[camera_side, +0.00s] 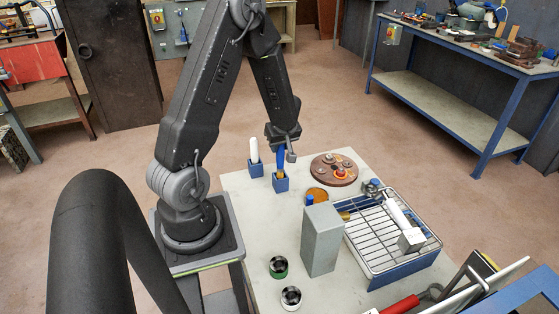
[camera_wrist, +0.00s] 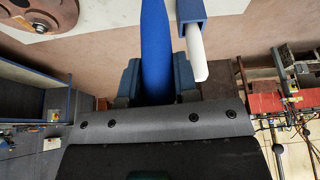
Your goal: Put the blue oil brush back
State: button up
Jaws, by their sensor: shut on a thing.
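My gripper (camera_side: 283,150) is shut on the handle of the blue oil brush (camera_side: 280,160). The brush hangs about upright, with its tan lower end at the mouth of a small blue holder (camera_side: 281,185). I cannot tell how deep it sits in the holder. In the wrist view the blue handle (camera_wrist: 156,45) lies between the two fingers (camera_wrist: 157,82). A white-handled brush (camera_side: 254,150) stands in a second blue holder (camera_side: 256,169) just to the left; the white handle (camera_wrist: 195,50) also shows in the wrist view, beside the blue one.
A round brown plate with metal parts (camera_side: 334,170) and a small orange-brown dish (camera_side: 317,194) lie to the right. A grey block (camera_side: 321,240) stands nearer the camera, beside a wire-rack tray (camera_side: 375,266). Two small open cans (camera_side: 279,267) stand at the front. The table's middle left (camera_side: 260,220) is clear.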

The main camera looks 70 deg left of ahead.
aim_at(280, 156)
jog(key=shift+f, duration=2.35)
jog(key=o, duration=0.9)
jog(key=shift+f, duration=0.15)
